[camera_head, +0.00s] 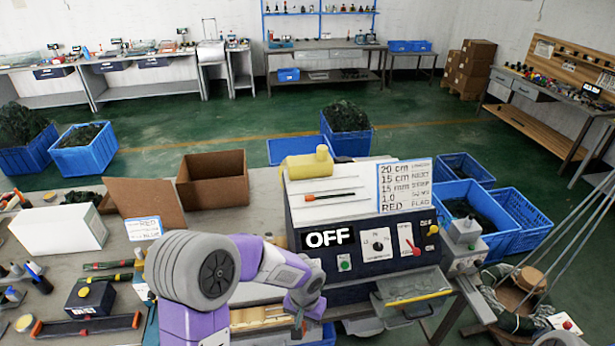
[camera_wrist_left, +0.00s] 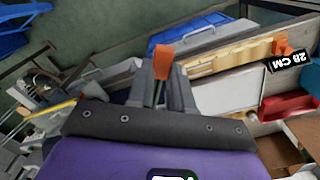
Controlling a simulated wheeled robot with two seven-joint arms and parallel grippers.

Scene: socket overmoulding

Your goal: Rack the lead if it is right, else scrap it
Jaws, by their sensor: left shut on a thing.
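My left gripper (camera_head: 298,318) is low in front of the machine, beside a pale wooden gauge (camera_head: 255,317). In the left wrist view its fingers (camera_wrist_left: 162,80) are shut on an orange piece (camera_wrist_left: 162,60), apparently an end of the lead. The rest of the lead is not clear. The wooden gauge (camera_wrist_left: 225,58) has an orange block at one end and a black display (camera_wrist_left: 287,61) reading "28 CM". An order sheet (camera_head: 404,186) on the machine lists 20 cm, 15 cm, 15 mm, 1.0 and red. My right gripper is not in view.
The machine (camera_head: 350,235) shows "OFF" and has a red lever. A clear-fronted tray (camera_head: 412,300) juts out below it. An open cardboard box (camera_head: 212,180) and a white box (camera_head: 58,228) stand on the bench. A red bin (camera_wrist_left: 290,105) is near the gauge.

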